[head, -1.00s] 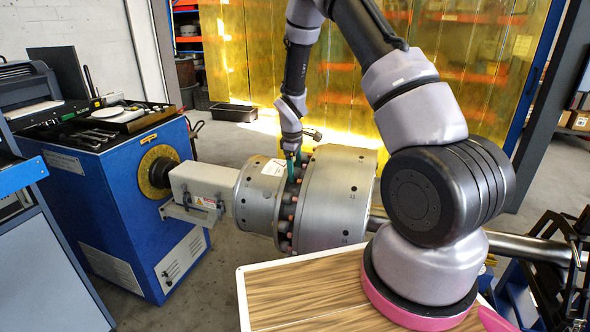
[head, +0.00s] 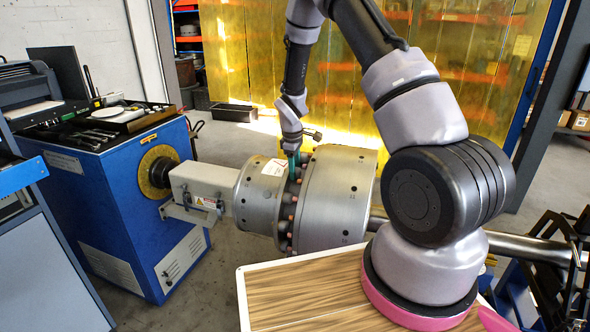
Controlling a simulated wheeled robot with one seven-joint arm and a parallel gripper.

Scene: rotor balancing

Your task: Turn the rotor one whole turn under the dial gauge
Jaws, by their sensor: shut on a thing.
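The rotor (head: 328,205) is a grey metal drum lying on a level shaft (head: 520,248). A flange joint (head: 287,218) with several copper-coloured bolts runs around it, between the wide drum and a narrower drum (head: 256,200) on the left. My gripper (head: 294,168) reaches down from above to the top of this joint. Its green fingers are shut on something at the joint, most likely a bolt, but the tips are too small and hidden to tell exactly. I cannot make out a dial gauge for certain.
A blue balancing machine (head: 130,205) stands at the left, joined to the rotor by a grey coupling housing (head: 203,187). Tools lie on its top. A wood-grain board (head: 300,290) is in front. A yellow strip curtain (head: 350,75) hangs behind.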

